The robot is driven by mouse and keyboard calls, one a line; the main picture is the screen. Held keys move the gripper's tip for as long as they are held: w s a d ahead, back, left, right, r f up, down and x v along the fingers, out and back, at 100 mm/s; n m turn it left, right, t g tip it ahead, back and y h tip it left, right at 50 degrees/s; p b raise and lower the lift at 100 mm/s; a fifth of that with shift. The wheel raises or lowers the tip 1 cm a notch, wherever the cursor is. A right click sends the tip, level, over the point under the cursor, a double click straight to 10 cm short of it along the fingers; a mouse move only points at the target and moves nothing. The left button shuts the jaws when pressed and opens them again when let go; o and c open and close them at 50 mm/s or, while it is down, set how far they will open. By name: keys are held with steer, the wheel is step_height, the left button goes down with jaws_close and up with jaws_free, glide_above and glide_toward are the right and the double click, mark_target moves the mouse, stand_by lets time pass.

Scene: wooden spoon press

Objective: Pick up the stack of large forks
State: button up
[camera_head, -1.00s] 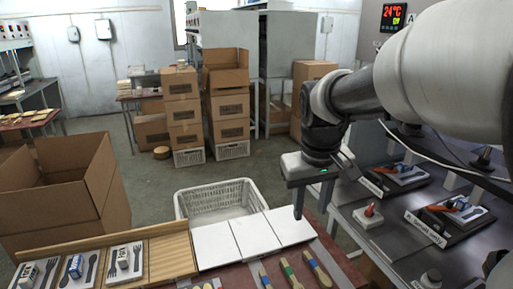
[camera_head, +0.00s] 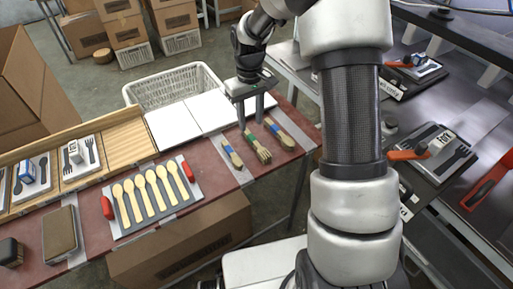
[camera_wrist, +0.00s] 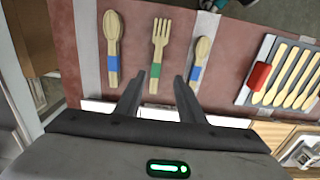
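The stack of large wooden forks (camera_head: 259,150) lies on the red table, with a green band around its handle. It also shows in the wrist view (camera_wrist: 160,42), between two spoon stacks. My gripper (camera_head: 251,122) is open and empty, fingers pointing down near the handle end of the forks. In the wrist view my gripper's fingertips (camera_wrist: 160,75) appear on either side of the green-banded handle. The fingers look above the table; the exact height is unclear.
A large blue-banded spoon stack (camera_head: 280,135) and a smaller one (camera_head: 231,155) lie close on either side of the forks. White panels (camera_head: 172,125) and a white basket (camera_head: 176,86) are behind. A tray of wooden spoons (camera_head: 150,196) lies left.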

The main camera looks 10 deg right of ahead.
mark_target(254, 140)
step_height(254, 140, down, 3)
steer(key=shift+r, duration=0.1)
steer(key=f, duration=0.1)
steer(key=f+b, duration=0.1)
steer(key=f, duration=0.1)
steer(key=d+f, duration=0.1)
steer(key=f, duration=0.1)
steer(key=shift+s+f+b, duration=0.15)
steer(key=shift+s+b, duration=0.15)
steer(key=shift+b, duration=0.05)
jaws_close()
